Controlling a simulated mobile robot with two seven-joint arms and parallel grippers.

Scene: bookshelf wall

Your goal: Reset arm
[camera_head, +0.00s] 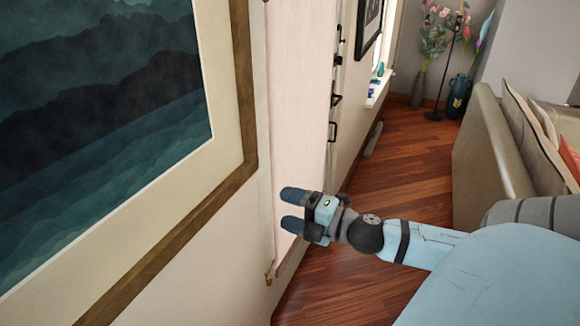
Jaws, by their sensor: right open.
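My right gripper (291,209) is at the middle of the view, at the end of my light blue arm, which comes in from the lower right. Its two dark blue fingers are apart, with nothing between them. They point left, toward the pale wall beside the framed picture. I cannot tell whether the fingertips touch the wall. My left gripper is not in view.
A large framed mountain picture (100,110) fills the left. Dark handles (334,100) run along the wall beyond it. A beige sofa (485,160) stands at right. Vases with flowers (457,95) stand at the back. The wooden floor (405,165) between wall and sofa is mostly clear.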

